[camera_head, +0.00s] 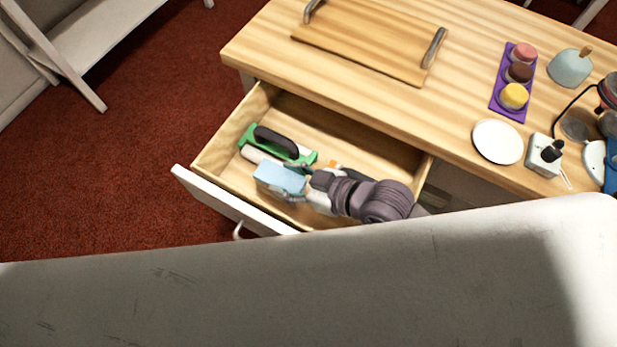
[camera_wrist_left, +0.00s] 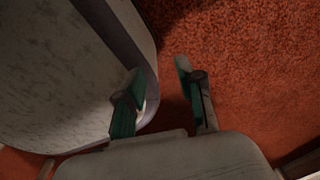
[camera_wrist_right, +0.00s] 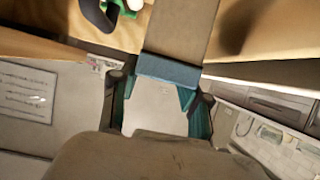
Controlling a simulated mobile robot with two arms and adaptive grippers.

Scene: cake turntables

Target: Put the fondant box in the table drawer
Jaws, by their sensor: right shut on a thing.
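The fondant box (camera_head: 280,177) is a light blue block inside the open wooden table drawer (camera_head: 345,138), near its white front panel. My right gripper (camera_head: 298,188) reaches into the drawer from the right and is shut on the box. In the right wrist view the box (camera_wrist_right: 168,70) shows its blue end at the fingertips (camera_wrist_right: 158,95). Whether the box touches the drawer floor cannot be told. My left gripper (camera_wrist_left: 157,80) is open and empty above the red carpet; it is not seen in the head view.
A green item with a black handle (camera_head: 276,142) lies in the drawer's left part, close to the box. The drawer's back right floor is clear. On the table (camera_head: 400,100) are a wooden tray (camera_head: 370,40), a purple holder (camera_head: 513,80) and a white plate (camera_head: 497,142).

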